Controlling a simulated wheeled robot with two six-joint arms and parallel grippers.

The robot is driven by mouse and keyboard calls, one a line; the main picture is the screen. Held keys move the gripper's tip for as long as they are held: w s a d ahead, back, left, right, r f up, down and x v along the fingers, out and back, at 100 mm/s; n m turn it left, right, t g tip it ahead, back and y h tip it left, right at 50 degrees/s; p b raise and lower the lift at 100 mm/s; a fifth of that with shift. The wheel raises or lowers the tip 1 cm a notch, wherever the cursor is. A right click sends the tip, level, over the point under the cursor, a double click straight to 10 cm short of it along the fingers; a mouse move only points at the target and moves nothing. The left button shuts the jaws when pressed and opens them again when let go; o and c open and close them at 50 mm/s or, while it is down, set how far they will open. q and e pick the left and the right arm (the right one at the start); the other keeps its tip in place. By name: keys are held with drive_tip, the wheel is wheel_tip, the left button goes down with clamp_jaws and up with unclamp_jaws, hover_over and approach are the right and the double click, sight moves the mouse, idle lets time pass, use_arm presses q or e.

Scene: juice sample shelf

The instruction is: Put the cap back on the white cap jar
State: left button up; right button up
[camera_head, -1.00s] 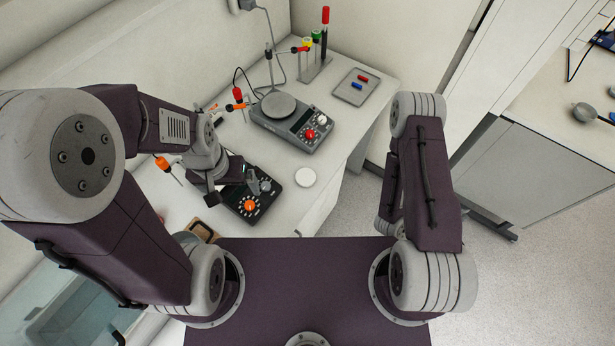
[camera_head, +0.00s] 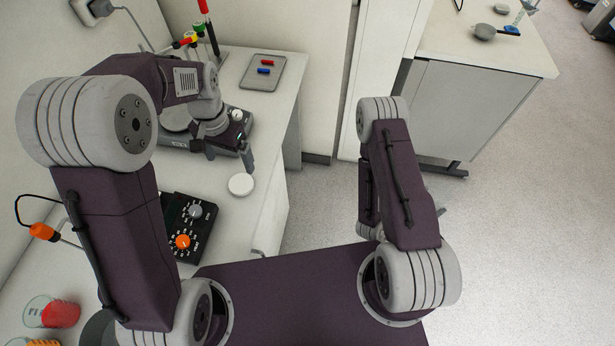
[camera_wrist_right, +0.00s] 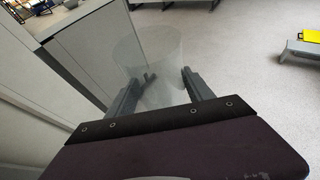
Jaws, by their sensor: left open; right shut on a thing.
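The white cap (camera_head: 241,184), a round flat disc, lies on the white bench near its right edge. My left gripper (camera_head: 228,153) is open and empty, just beyond the cap in the head view, its fingers pointing down and apart from it. My right gripper (camera_wrist_right: 160,86) is shut on a clear, see-through jar (camera_wrist_right: 148,58), which shows between its fingers in the right wrist view. The jar appears to hold nothing coloured. In the head view, my right arm hides the right gripper and the jar.
A black device with an orange knob (camera_head: 183,242) sits nearer on the bench. A stirrer (camera_head: 238,115) stands behind the left gripper, and a grey tray (camera_head: 262,72) lies farther back. Red-capped (camera_head: 60,314) and orange-capped containers are at lower left. Open floor lies right of the bench.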

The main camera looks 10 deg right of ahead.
use_arm(q)
drive_tip(key=shift+w+r, duration=0.1)
hover_over(241, 183)
drive_tip(key=shift+s+a+f, duration=0.1)
drive_tip(key=shift+s+f, duration=0.05)
drive_tip(key=shift+f, duration=1.55)
drive_tip(key=shift+s+f, duration=0.15)
drive_tip(key=shift+f, duration=1.55)
drive_tip(key=f, duration=0.1)
drive_tip(key=f+p, duration=0.1)
drive_tip(key=f, duration=0.3)
drive_tip(key=shift+w+f, duration=0.15)
drive_tip(key=shift+w, duration=0.15)
drive_tip(key=c, duration=1.4)
